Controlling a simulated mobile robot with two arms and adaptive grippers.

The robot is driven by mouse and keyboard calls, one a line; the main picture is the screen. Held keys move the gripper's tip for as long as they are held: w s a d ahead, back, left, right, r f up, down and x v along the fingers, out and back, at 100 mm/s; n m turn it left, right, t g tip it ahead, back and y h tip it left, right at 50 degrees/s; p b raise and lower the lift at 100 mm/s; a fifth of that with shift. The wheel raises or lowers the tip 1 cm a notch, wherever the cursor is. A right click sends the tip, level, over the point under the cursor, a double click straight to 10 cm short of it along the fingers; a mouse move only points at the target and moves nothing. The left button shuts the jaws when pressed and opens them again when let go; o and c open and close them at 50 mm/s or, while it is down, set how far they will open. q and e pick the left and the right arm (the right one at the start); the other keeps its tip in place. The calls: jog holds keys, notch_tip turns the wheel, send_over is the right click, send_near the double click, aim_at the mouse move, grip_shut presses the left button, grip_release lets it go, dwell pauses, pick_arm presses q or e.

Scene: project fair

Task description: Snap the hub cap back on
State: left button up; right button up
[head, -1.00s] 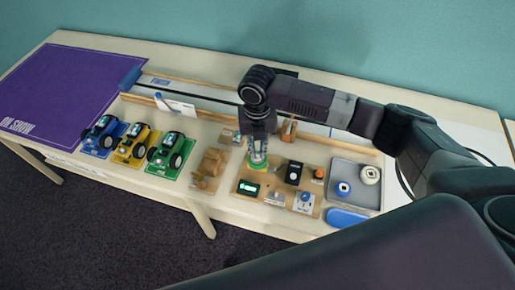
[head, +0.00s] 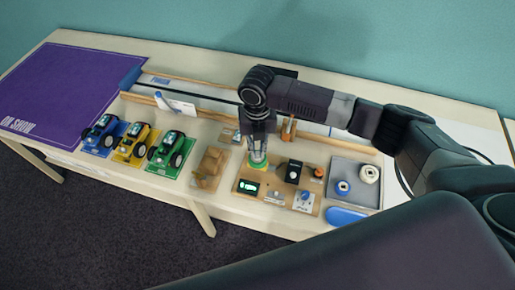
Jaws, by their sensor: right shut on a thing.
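My right gripper (head: 257,150) points straight down over the wooden board (head: 231,199) at the front of the table. It is shut on a small pale piece that shows between its fingers, just above a green round base (head: 258,167) on the board. The fingers hide most of this piece, and I cannot tell whether it is the hub cap. Three toy vehicles, blue (head: 99,138), yellow (head: 131,147) and green (head: 165,153), stand in a row to the left. I cannot make out a bare hub on them. My left gripper is not in view.
The board also carries a lit green display (head: 248,187), a black box (head: 293,171) and a blue knob (head: 305,197). A grey tray (head: 357,197) holds two round pieces at the right. A wooden block model (head: 210,166) stands close left. The purple mat (head: 60,88) is clear.

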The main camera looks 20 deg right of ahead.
jog(key=shift+p, duration=0.35)
dwell(0.4)
jog(key=o, duration=0.8)
jog(key=shift+o, duration=0.4)
jog(key=o, duration=0.4)
jog(key=shift+c, duration=0.2)
jog(key=shift+r+p, duration=3.55)
jog(key=shift+p, duration=0.05)
